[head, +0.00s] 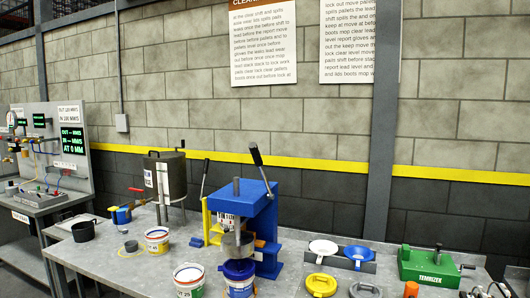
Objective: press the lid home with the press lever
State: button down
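A blue press (262,215) stands on the grey bench near the middle of the head view. Its black-handled lever (257,156) points up and leans left. A grey round part shows under the press head (230,204); I cannot tell whether it is a pail or part of the press. A white and blue pail (239,286) with a blue top (239,268) stands in front of the press, apart from its column. I cannot tell whether that blue top is a lid or paint. My gripper is not in view.
A second lever with a yellow base (207,215) stands left of the press. Two more pails (157,240) (188,282) stand to the left. White (323,247) and blue (358,253) lids sit in a dark holder; a yellow lid (320,285) lies in front. A green machine (428,266) stands right.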

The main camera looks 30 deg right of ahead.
aim_at(253, 147)
jog(key=u, duration=0.05)
jog(key=i, duration=1)
jog(key=z, duration=0.05)
